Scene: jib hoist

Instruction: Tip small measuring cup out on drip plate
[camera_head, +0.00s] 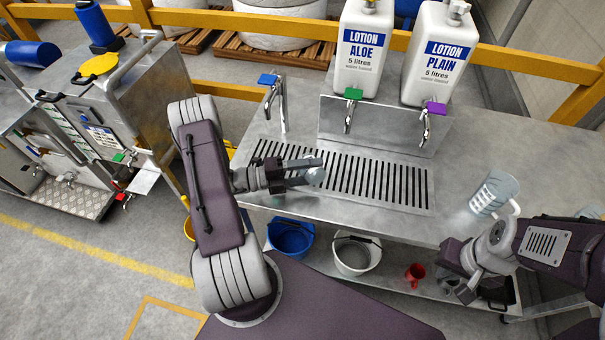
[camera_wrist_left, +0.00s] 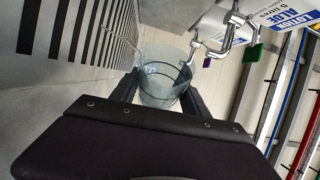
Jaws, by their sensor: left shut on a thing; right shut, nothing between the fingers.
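The small clear measuring cup (camera_head: 316,177) is at the fingertips of my left gripper (camera_head: 304,174), above the slotted drip plate (camera_head: 372,190). In the left wrist view, the see-through cup (camera_wrist_left: 160,82) sits between the two dark fingers, which are shut on it. The drip plate's slots (camera_wrist_left: 62,30) run along the left of that view. I cannot tell how far the cup is tilted, or whether it holds liquid. My right gripper (camera_head: 462,283) is shut and empty, low at the table's front right edge.
A larger clear measuring jug (camera_head: 493,194) stands on the table's right. Lotion canisters, ALOE (camera_head: 362,50) and PLAIN (camera_head: 437,55), stand behind the plate above green and purple taps. A blue-handled tap (camera_head: 275,92) rises at left. Buckets (camera_head: 290,238) and a red mug (camera_head: 415,275) are below.

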